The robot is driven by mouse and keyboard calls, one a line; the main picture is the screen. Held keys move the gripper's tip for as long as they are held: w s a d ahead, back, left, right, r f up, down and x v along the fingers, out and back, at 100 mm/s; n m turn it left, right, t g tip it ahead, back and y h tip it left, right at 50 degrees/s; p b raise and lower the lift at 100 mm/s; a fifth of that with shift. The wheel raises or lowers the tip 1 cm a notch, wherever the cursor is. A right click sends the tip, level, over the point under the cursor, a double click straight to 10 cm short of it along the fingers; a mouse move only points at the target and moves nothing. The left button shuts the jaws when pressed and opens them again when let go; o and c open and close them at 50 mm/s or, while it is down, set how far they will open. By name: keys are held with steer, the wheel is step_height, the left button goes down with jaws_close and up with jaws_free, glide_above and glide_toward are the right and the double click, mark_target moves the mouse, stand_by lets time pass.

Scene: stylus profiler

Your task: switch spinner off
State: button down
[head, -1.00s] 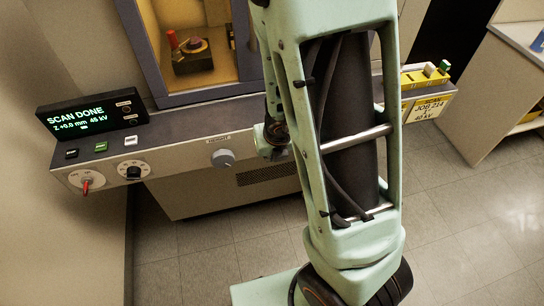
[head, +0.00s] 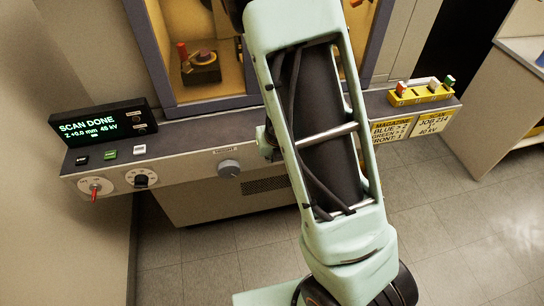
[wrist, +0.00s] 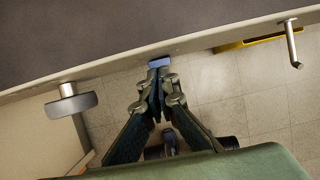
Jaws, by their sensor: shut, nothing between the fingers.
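I cannot tell which control is the spinner's; none in view carries a readable spinner label. The console front (head: 190,165) bears a red-handled switch (head: 94,190), a black knob (head: 141,180) and a grey knob (head: 229,168). My gripper is hidden behind my arm in the head view. In the wrist view my gripper (wrist: 159,68) is shut and empty, its tips by the console's edge. To its left a grey knob (wrist: 70,103) sticks out from the front. To its right a metal lever (wrist: 292,45) sticks out, apart from the gripper.
A display (head: 100,125) reads SCAN DONE. Black, green and white buttons (head: 110,154) sit below it. A yellow-walled chamber (head: 215,30) holds a dark block (head: 203,70). A yellow rack (head: 420,97) stands at the console's right end. The floor (head: 220,255) in front is clear.

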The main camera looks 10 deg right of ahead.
steer(key=shift+w, duration=0.25)
steer(key=shift+r, duration=0.15)
steer(key=shift+r+p, duration=0.75)
steer(key=shift+p, duration=0.05)
